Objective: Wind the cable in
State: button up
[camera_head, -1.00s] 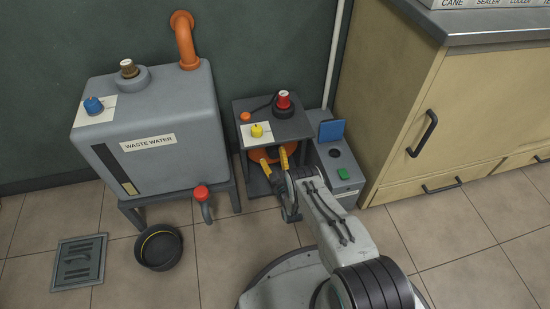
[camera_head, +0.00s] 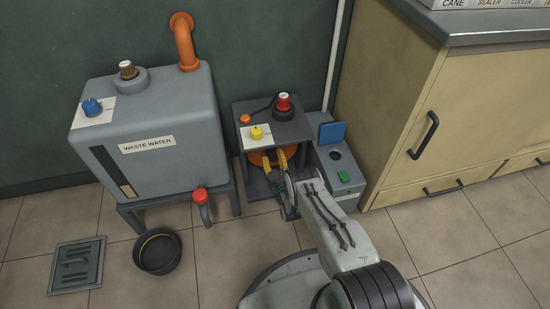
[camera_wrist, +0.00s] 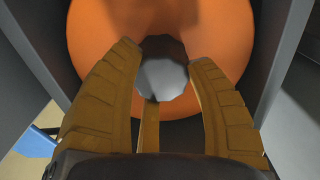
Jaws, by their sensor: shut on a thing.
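A grey open-fronted housing (camera_head: 272,121) stands on the floor, with an orange reel (camera_head: 259,158) inside it. The reel fills much of the wrist view (camera_wrist: 92,35), where a grey knob (camera_wrist: 163,77) sits in front of its dark middle. My gripper (camera_head: 278,155) reaches into the housing. Its yellow fingers, seen close in the wrist view (camera_wrist: 162,50), are shut on the grey knob, one on each side. A short black cable (camera_head: 261,106) lies on the housing top by a red plug (camera_head: 283,101). The rest of the reel is hidden by my gripper and the housing.
A waste water tank (camera_head: 150,115) stands left, with a red-knobbed tap (camera_head: 201,200). A black bowl (camera_head: 158,252) and a floor drain (camera_head: 77,265) lie in front. A grey box with a green button (camera_head: 344,177) and a beige cabinet (camera_head: 415,110) stand right.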

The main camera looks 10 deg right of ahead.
jog(key=c, duration=0.5)
jog(key=shift+r, duration=0.1)
jog(key=shift+c, duration=0.2)
jog(key=shift+p, duration=0.35)
